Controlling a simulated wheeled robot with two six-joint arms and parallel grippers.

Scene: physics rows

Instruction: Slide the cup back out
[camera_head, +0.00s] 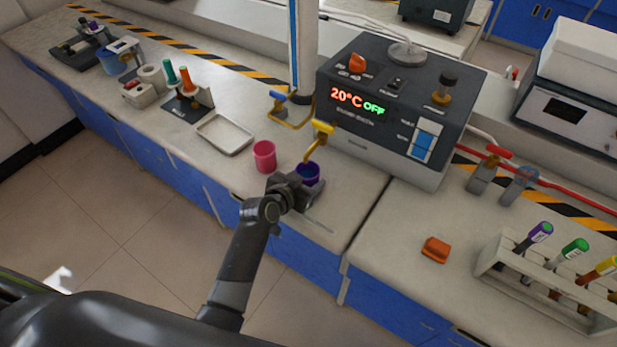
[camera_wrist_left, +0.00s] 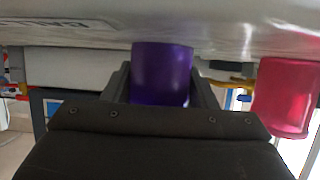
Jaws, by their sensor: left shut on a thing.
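A purple cup (camera_head: 308,173) stands on the bench under a yellow-handled tap (camera_head: 318,140) at the front of the dark heating unit. My left gripper (camera_head: 297,186) is at the cup's near side. In the left wrist view the gripper's two fingers (camera_wrist_left: 160,88) are on either side of the purple cup (camera_wrist_left: 162,72), shut on it. The cup's lower part is partly hidden by the gripper in the head view. My right gripper is not in view.
A pink cup (camera_head: 264,156) stands just left of the purple one, and it also shows in the wrist view (camera_wrist_left: 287,97). A white tray (camera_head: 224,134) lies further left. An orange block (camera_head: 435,249) and a tube rack (camera_head: 545,275) are to the right. The bench's front edge is close.

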